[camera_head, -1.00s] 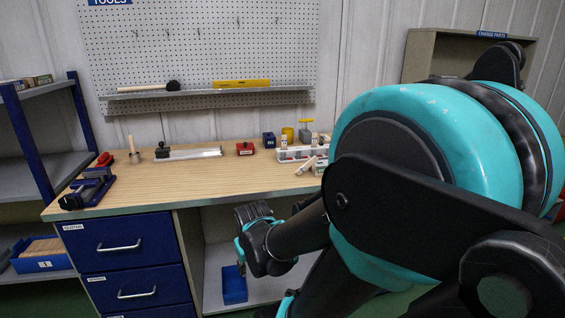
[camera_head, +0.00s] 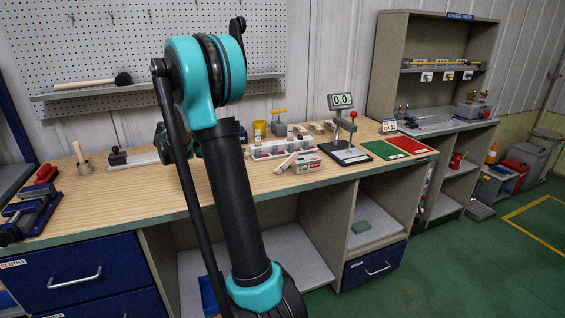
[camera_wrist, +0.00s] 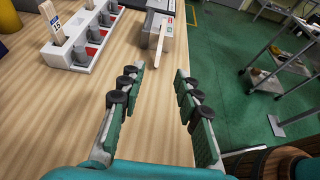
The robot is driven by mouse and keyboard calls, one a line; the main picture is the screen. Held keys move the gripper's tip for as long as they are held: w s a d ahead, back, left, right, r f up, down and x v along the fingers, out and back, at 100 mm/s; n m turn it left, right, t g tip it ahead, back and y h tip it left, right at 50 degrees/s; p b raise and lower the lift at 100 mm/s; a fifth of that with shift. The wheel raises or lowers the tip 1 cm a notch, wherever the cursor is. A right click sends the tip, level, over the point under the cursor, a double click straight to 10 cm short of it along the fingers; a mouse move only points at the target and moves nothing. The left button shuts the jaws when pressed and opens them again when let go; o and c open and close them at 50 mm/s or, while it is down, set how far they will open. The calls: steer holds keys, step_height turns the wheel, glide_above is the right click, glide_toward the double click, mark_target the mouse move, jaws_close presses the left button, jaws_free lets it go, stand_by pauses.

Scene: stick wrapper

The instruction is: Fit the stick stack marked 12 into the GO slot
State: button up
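My gripper (camera_wrist: 161,70) is open in the wrist view, its two green-padded fingers apart with nothing between them, over the wooden bench. A pale stick with a white number label (camera_wrist: 54,22) stands upright in a white rack (camera_wrist: 72,58) at upper left; the number is too small to read surely. A grey box (camera_wrist: 172,48) lies beyond the fingertips with a pale stick (camera_wrist: 159,45) against it. In the head view the box (camera_head: 307,163) has a green-marked label that I cannot read surely, and the rack (camera_head: 280,150) is behind it. I cannot make out the GO slot.
A yellow cup (camera_head: 259,128) is behind the rack. The bench front is mostly clear.

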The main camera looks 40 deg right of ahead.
mark_target(281, 165)
steer(key=x, duration=1.7)
steer(key=shift+s+d+r, duration=0.1)
steer(key=shift+s+d, duration=0.05)
steer(key=shift+d, duration=0.1)
steer(key=shift+c, duration=0.3)
jaws_close()
